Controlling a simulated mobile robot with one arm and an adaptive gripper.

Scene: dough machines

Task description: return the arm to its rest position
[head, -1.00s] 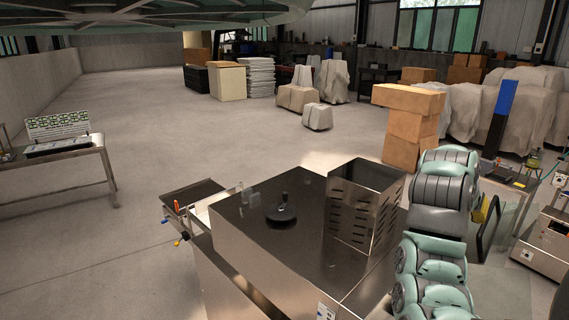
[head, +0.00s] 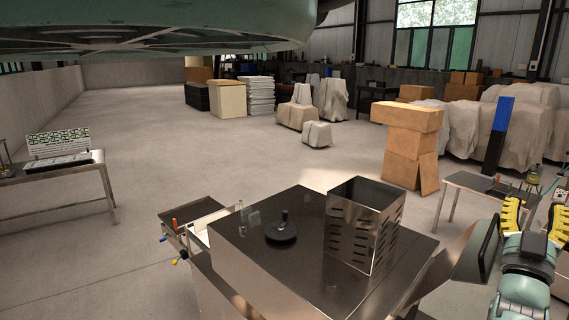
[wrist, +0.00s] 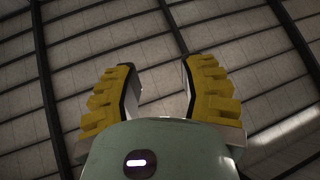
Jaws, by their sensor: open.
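My gripper (head: 534,217) is at the right edge of the head view, to the right of the steel machine, with its yellow fingers pointing up. In the wrist view my gripper (wrist: 158,85) is open, with a clear gap between its two yellow padded fingers. Nothing is between them. Behind the fingers the wrist view shows only the roof panels and dark beams (wrist: 180,40). My green arm runs down out of the picture at the lower right of the head view.
A steel machine (head: 300,262) with a black knob (head: 281,232) and a slotted box (head: 365,225) stands in front. A steel side table (head: 455,183) is at the right, near stacked cardboard boxes (head: 408,130). Another table (head: 60,190) is at left. The floor between is clear.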

